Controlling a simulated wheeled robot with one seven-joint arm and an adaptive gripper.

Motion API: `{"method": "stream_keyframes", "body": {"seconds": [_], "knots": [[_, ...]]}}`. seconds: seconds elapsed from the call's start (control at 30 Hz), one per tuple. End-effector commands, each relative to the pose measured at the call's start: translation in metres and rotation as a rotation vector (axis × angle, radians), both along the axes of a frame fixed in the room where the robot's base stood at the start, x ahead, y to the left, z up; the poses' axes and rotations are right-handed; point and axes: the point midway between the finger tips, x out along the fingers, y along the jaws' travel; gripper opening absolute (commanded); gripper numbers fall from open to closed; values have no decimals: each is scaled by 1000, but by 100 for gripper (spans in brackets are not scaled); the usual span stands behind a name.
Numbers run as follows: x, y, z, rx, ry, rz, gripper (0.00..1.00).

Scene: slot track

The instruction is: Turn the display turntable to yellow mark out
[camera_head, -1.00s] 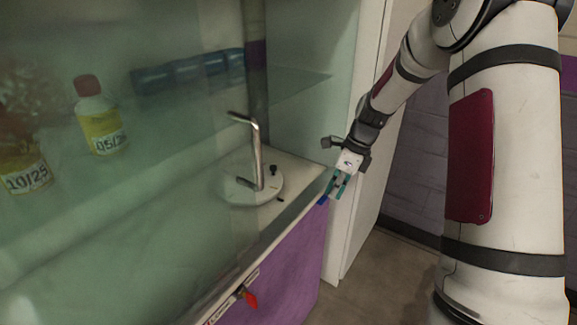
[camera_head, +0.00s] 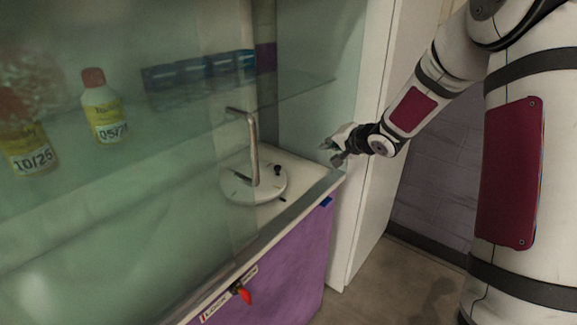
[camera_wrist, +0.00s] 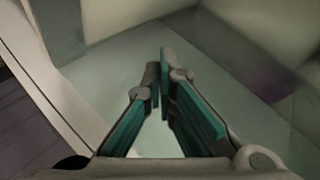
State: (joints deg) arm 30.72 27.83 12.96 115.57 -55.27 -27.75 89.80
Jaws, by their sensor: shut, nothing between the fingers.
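The display turntable (camera_head: 238,190) is a round white disc on the cabinet's lower board, with dark marks near its rim. A bent metal post (camera_head: 254,150) stands upright on it. No yellow mark can be made out on the disc. My gripper (camera_head: 333,152) is to the right of the turntable and higher, at the right end of the cabinet opening, apart from the disc and post. In the wrist view its teal-padded fingers (camera_wrist: 162,75) come together at the tips with nothing between them. The turntable cannot be made out in the wrist view.
Glass panes cover the left part of the cabinet. Yellow-labelled bottles (camera_head: 103,108) and a blue bottle pack (camera_head: 200,72) stand on the shelf behind. The white side panel (camera_head: 358,190) is beside my gripper. A red knob (camera_head: 244,296) is on the purple front.

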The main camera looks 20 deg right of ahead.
Motion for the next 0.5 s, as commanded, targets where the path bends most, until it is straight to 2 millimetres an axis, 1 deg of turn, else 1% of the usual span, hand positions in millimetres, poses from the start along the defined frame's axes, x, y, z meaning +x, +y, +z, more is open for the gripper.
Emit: {"method": "stream_keyframes", "body": {"seconds": [0.03,0.1,0.2,0.3,0.4,0.5], "knots": [[5,3,-13,61,-16,29,0],[11,12,-26,180,-46,79,0],[13,24,-44,373,-75,151,0],[8,35,-54,542,-89,219,0],[1,41,-60,662,-91,268,0],[-3,44,-61,727,-92,297,0]]}}
